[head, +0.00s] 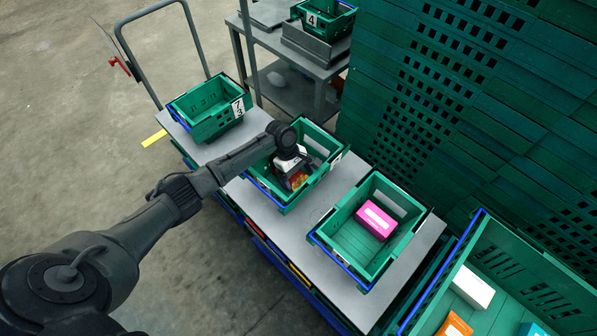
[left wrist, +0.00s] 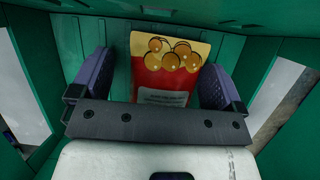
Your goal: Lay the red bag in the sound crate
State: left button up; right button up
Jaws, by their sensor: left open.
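The red bag (head: 299,181) lies in the middle green crate (head: 322,181) on the cart, mostly hidden by my left gripper in the head view. In the left wrist view the bag (left wrist: 167,78) is red with a yellow band and orange round fruit. My left gripper (head: 293,174) reaches down into this crate. Its fingers (left wrist: 158,76) are open, one on each side of the bag, with a visible gap on both sides. I cannot tell which crate is the sound one. My right gripper is not in view.
An empty green crate (head: 207,117) stands on the cart's far left end. A crate (head: 350,238) to the right holds a pink box (head: 375,220). A large green bin (head: 497,262) with several boxes is at lower right. Stacked green crates (head: 455,100) form a wall behind.

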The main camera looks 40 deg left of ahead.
aim_at(294, 179)
pick_arm(q)
jog(key=shift+s+f, duration=0.2)
jog(key=shift+s, duration=0.25)
jog(key=v, duration=0.1)
jog(key=p+v, duration=0.1)
jog(key=v, duration=0.1)
jog(key=shift+s+r, duration=0.35)
jog(key=shift+s, duration=0.05)
jog(key=p+v, duration=0.2)
jog(key=v, duration=0.7)
jog(key=shift+w, duration=0.4)
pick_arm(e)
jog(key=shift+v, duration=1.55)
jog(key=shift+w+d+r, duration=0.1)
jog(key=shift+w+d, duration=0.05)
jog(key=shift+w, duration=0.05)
